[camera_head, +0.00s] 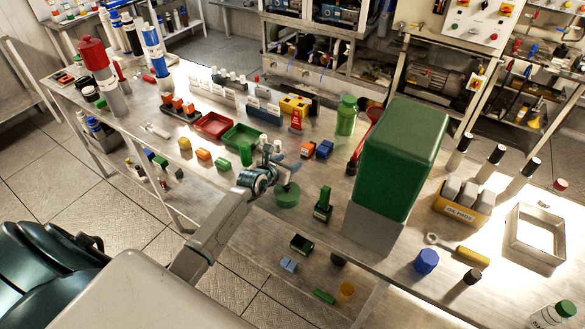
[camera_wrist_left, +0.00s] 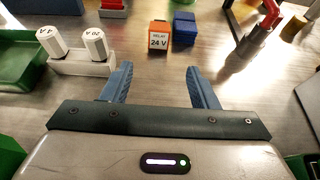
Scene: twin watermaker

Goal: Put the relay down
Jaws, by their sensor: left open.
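The relay (camera_wrist_left: 159,37) is an orange block with a white label reading "RELAY 24 V" in the left wrist view. It rests on the metal bench beside a blue block (camera_wrist_left: 184,28). In the head view the orange relay (camera_head: 308,150) sits right of my left gripper (camera_head: 274,153), with the blue block (camera_head: 324,149) next to it. In the left wrist view my left gripper (camera_wrist_left: 160,68) is open, with nothing between its fingers. The relay stands just beyond the fingertips, apart from them. My right gripper is in neither view.
A green tray (camera_head: 242,136) and a red tray (camera_head: 213,125) lie left of the gripper. In the wrist view a white holder with two fuse-like cylinders (camera_wrist_left: 82,64) stands near the left finger. A tall green-topped box (camera_head: 402,160) stands to the right.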

